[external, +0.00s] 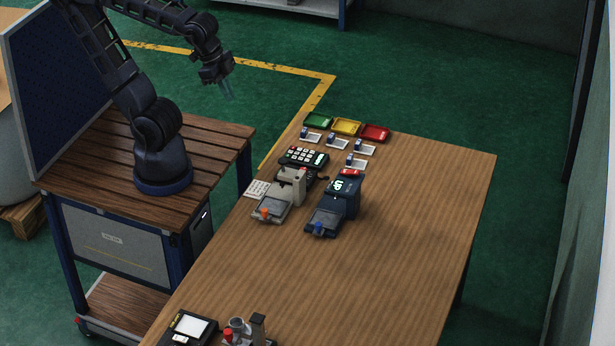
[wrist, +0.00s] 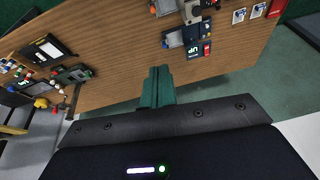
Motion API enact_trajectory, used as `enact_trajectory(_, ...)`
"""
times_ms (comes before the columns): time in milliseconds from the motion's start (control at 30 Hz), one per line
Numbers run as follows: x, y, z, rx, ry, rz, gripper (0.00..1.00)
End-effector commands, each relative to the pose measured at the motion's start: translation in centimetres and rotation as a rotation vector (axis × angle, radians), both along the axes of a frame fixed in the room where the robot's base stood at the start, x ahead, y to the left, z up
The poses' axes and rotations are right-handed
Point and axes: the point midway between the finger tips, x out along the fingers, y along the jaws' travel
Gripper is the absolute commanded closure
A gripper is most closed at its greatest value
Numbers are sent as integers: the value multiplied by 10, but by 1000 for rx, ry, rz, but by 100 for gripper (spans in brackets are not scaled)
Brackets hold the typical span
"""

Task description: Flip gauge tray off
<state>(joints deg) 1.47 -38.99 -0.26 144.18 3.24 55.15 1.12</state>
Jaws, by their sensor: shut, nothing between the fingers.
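Two bench devices with flat trays stand on the wooden table. One is a light grey device (external: 292,182) whose front tray (external: 270,208) has an orange knob. The other is a dark blue device (external: 344,196) with a lit display reading "UP"; its front tray (external: 325,221) has a blue knob. I cannot tell which is the gauge tray. The blue device also shows in the wrist view (wrist: 192,34), at top right. My gripper (external: 227,94) is shut and empty, raised well away from both devices. Its closed fingers (wrist: 158,86) point at the table edge in the wrist view.
Green, yellow (external: 346,127) and red trays line the table's far end, with small white cards before them. A black keypad (external: 304,157) sits behind the grey device. More equipment (external: 188,328) stands at the near end. The table's right side (external: 420,220) is clear.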

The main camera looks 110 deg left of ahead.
Motion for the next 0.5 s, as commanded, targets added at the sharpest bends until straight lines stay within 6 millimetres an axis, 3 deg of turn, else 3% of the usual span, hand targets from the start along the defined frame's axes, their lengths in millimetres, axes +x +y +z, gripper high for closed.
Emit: enact_trajectory(500, 64, -6, -34, 222, 201, -245, 100)
